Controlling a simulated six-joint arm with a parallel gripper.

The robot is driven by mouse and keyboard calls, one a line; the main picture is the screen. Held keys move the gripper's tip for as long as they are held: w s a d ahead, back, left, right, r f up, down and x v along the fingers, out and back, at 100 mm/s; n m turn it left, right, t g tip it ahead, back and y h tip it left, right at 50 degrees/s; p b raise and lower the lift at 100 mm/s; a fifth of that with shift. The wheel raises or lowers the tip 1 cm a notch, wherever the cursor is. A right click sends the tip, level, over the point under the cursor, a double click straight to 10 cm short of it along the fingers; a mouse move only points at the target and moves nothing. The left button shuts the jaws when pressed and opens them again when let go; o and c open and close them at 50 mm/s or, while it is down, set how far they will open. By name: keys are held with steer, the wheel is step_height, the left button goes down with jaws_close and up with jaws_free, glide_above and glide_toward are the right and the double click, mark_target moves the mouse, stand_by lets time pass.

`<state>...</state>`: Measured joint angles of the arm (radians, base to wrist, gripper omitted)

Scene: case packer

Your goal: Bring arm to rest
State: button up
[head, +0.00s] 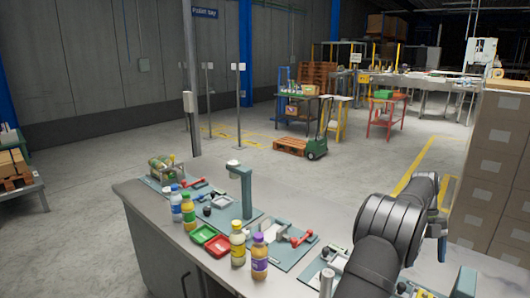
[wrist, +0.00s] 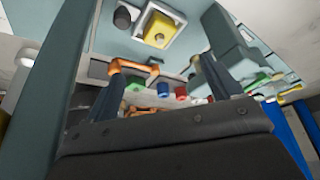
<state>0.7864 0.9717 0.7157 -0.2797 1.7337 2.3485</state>
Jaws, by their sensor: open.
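My arm (head: 385,235) reaches in from the lower right of the head view, with its dark links over the right end of the bench. My gripper (wrist: 166,84) shows in the wrist view as a dark body with two fingers standing apart. I see nothing held between them. Beyond the fingers are an orange-red handle, a yellow block (wrist: 158,29) in a pale frame, and several small coloured things. The wrist view is tilted, and what lies near the fingertips is partly hidden. My gripper cannot be made out clearly in the head view.
The grey bench (head: 140,207) holds several bottles, including a purple-capped one (head: 259,256), a red tray (head: 218,244), a green tray (head: 202,234), a teal post (head: 246,190) and red-handled clamps. Stacked cartons (head: 495,165) stand close on the right. The floor behind is largely open.

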mark_target(426, 293)
steer(key=x, duration=1)
step_height(426, 293, up, 10)
steer(key=s+a+f+n, duration=0.2)
steer(key=s+a+f, duration=0.1)
steer(key=s+a, duration=0.7)
steer(key=w+a+r+n+t+h, duration=0.2)
steer(key=w+a+n, duration=0.5)
steer(key=w+n, duration=0.1)
steer(key=w+a+r+n+t+h, duration=0.2)
steer(key=w+a+n, duration=0.5)
steer(key=a+n, duration=0.1)
steer(key=shift+w+a+n+t, duration=0.25)
steer(key=shift+w+n+t, duration=0.05)
steer(key=shift+w+t, duration=0.1)
steer(key=o, duration=0.4)
steer(key=shift+s, duration=0.1)
